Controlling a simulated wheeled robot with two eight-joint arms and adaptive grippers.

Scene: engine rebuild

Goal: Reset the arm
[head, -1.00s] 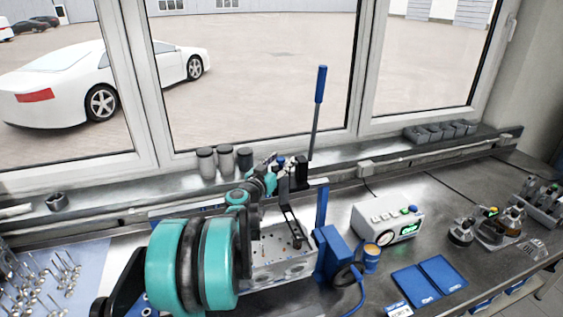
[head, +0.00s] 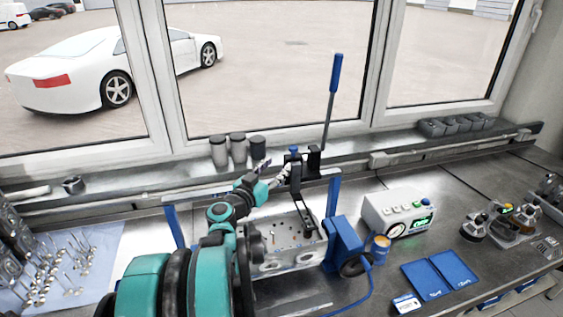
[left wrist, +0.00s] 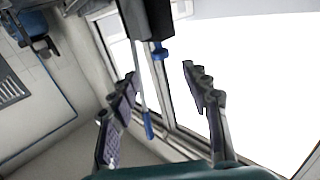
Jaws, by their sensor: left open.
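My left gripper (head: 284,174) is at the upper end of the teal arm in the head view, close to the black mechanism (head: 300,180) of the blue-framed press. I cannot tell from the head view whether they touch. In the left wrist view my left gripper (left wrist: 160,78) is open, its two purple-padded fingers spread with nothing held. The press lever (head: 333,95), with a blue grip, stands raised and leans slightly right. Below the mechanism sits a grey metal engine head (head: 290,258), partly hidden by my arm. My right gripper is not in view.
A control box (head: 398,212) with a green display stands right of the press. Blue trays (head: 440,277) lie in front of it. Valves (head: 75,262) lie on a pale blue mat at left. Dark cylinders (head: 238,148) stand on the sill. The window is behind.

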